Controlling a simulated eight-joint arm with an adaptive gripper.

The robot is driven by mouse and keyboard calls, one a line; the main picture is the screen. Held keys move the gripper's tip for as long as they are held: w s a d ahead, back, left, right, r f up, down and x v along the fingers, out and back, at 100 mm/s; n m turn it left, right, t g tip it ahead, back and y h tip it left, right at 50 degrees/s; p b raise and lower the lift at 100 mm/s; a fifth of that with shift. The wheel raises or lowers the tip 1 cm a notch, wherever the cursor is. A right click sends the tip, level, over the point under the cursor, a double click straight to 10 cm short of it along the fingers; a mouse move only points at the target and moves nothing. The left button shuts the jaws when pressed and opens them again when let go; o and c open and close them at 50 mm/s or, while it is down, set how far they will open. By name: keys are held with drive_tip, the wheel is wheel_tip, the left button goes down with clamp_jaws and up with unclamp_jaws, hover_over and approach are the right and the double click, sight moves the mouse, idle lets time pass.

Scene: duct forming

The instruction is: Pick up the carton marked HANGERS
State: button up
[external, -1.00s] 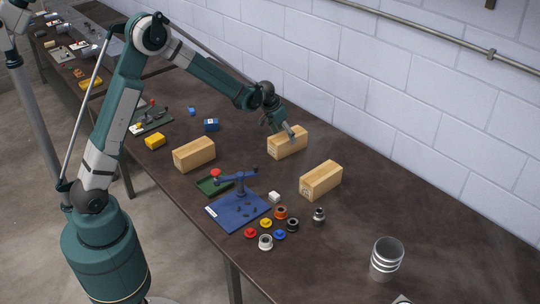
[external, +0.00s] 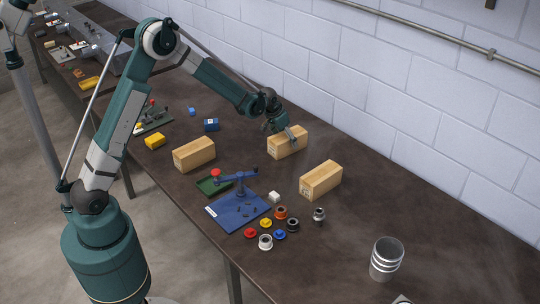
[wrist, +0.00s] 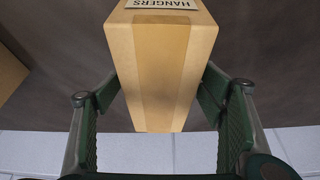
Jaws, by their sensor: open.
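The carton marked HANGERS (wrist: 160,60) is a tan box with a tape strip and a white label, upside down at the top edge of the wrist view. In the external view this carton (external: 287,146) stands on the dark bench near the wall. My gripper (external: 285,133) is over it there. In the wrist view my green gripper fingers (wrist: 160,105) are open, one on each side of the carton, with gaps between finger and carton. Part of the carton's top is covered by my gripper in the external view.
Two similar cartons stand nearby, one to the left (external: 194,154) and one to the front right (external: 321,180). A blue fixture (external: 238,210), several coloured rings and a metal cylinder (external: 386,258) are on the bench (external: 350,235). The block wall (external: 400,90) runs close behind.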

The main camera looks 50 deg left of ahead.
drive_tip(key=shift+w+f, duration=0.25)
drive_tip(key=shift+f, duration=0.45)
drive_tip(key=shift+c, duration=0.5)
drive_tip(key=c, duration=1.1)
